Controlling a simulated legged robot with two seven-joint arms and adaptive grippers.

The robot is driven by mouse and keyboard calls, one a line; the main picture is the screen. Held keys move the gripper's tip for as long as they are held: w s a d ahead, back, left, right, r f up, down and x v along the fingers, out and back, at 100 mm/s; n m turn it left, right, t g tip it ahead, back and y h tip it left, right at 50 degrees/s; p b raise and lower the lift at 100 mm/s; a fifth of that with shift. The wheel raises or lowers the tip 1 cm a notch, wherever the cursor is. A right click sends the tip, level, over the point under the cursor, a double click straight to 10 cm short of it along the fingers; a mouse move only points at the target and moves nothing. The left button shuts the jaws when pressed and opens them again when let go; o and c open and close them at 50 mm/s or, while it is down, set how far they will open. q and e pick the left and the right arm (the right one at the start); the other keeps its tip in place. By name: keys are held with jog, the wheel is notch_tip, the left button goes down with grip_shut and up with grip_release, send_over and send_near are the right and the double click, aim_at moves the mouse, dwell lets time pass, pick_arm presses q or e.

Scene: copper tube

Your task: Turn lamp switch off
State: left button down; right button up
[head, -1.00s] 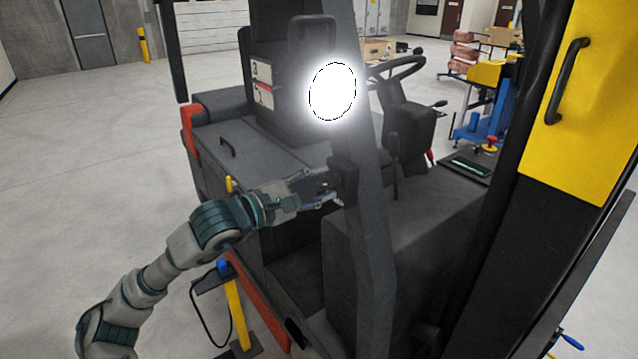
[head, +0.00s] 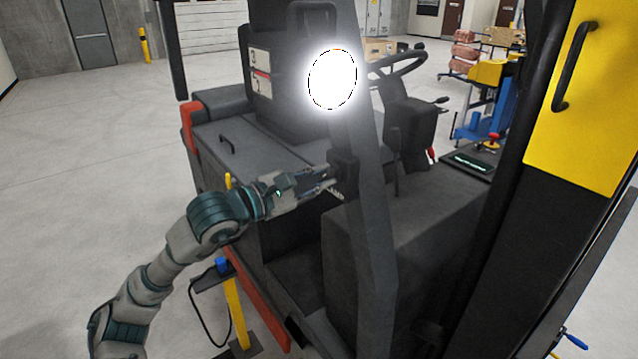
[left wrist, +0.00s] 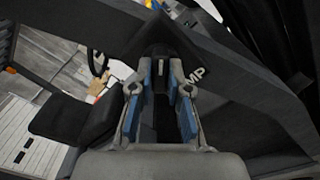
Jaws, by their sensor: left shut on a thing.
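The lamp (head: 332,79) glows bright white on the dark pillar of the vehicle in the head view. Below it, a dark switch box (head: 344,172) sits on the same pillar. My left gripper (head: 330,180) is at this box, coming from the left. In the left wrist view, the gripper's blue-padded fingers (left wrist: 160,92) are on either side of a small black lamp switch (left wrist: 160,52), shut on it. The letters "MP" show on the box beside it. The fingers partly hide the switch. My right gripper is not in view.
The dark pillar (head: 370,235) slopes down past the box. A steering wheel (head: 398,64) and seat console stand behind it. A yellow panel with a black handle (head: 571,75) is at the right. Open floor (head: 90,190) lies to the left.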

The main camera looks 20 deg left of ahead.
pick_arm(q)
jog(key=n+b, duration=0.2)
jog(key=n, duration=0.2)
jog(key=shift+f+n, duration=0.1)
jog(key=shift+n, duration=1.4)
jog(key=shift+r+n+b, duration=0.25)
jog(key=shift+n+b, duration=0.15)
jog(key=shift+n, duration=0.8)
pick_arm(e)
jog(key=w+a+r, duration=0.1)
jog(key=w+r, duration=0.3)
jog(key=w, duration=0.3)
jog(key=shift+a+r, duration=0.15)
pick_arm(q)
jog(key=shift+a+r, duration=0.1)
jog(key=shift+r, duration=0.05)
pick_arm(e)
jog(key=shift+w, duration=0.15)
pick_arm(q)
jog(key=c, duration=1.2)
grip_release()
jog(key=shift+o, duration=0.4)
jog(key=shift+w+f, duration=0.1)
jog(key=shift+f, duration=0.1)
